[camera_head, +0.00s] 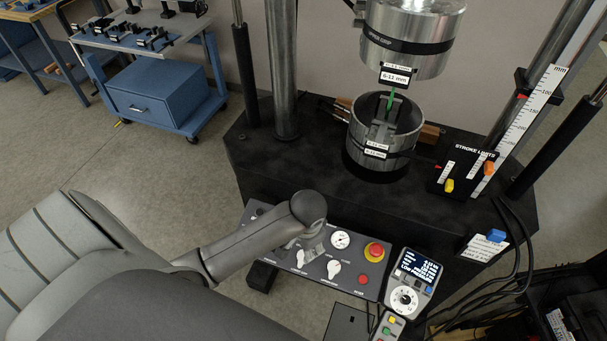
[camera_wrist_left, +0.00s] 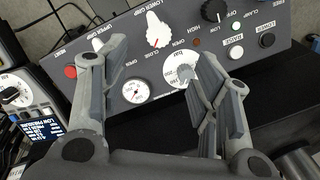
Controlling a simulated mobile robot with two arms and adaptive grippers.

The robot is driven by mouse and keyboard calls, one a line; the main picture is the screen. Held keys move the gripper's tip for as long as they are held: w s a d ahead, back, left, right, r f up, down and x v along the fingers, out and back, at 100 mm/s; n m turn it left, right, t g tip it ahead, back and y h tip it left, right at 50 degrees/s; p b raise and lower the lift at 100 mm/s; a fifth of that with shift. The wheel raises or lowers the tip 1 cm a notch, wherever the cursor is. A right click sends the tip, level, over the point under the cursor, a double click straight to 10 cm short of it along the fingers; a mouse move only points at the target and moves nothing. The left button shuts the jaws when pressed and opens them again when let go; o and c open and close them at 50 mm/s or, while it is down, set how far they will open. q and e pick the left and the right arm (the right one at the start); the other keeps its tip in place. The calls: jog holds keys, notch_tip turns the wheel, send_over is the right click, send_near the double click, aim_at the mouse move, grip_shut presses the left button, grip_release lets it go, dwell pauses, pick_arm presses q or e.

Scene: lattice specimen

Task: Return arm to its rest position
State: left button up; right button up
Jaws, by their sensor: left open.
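My left arm comes in from the left in the head view and reaches over the grey control panel (camera_head: 352,284). Its gripper (camera_head: 304,246) is over the panel's left part, partly hidden behind the wrist. In the left wrist view the gripper (camera_wrist_left: 160,60) is open, its two fingers wide apart with nothing between them. The panel (camera_wrist_left: 180,58) lies beyond the fingers, with a gauge, knobs and labelled buttons. I cannot tell whether a fingertip touches it. My right gripper is not in view.
The testing machine has an upper grip (camera_head: 412,35) and a lower grip (camera_head: 378,130), with a thin green piece (camera_head: 391,101) between them. A red emergency button (camera_head: 375,251) and a handset (camera_head: 413,283) are right of my gripper. A blue cart (camera_head: 152,95) stands at back left.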

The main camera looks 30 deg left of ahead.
pick_arm(q)
jog(key=s+d+r+n+t+h, duration=0.1)
jog(key=s+d+r, duration=0.1)
jog(key=s+r, duration=0.3)
jog(key=s+d+r+n+t, duration=0.1)
jog(key=s+r, duration=0.2)
jog(key=s, duration=0.5)
notch_tip(320, 180, down, 32)
jog(key=b, duration=0.7)
jog(key=s+a+f+g+b, duration=0.1)
jog(key=s+f+b, duration=0.2)
jog(key=s+f, duration=0.6)
jog(key=s+a+f+g+b, duration=0.1)
jog(key=s+f+b, duration=0.3)
jog(key=s+f, duration=0.5)
notch_tip(320, 180, down, 7)
jog(key=shift+a+r, duration=0.1)
jog(key=shift+a, duration=0.35)
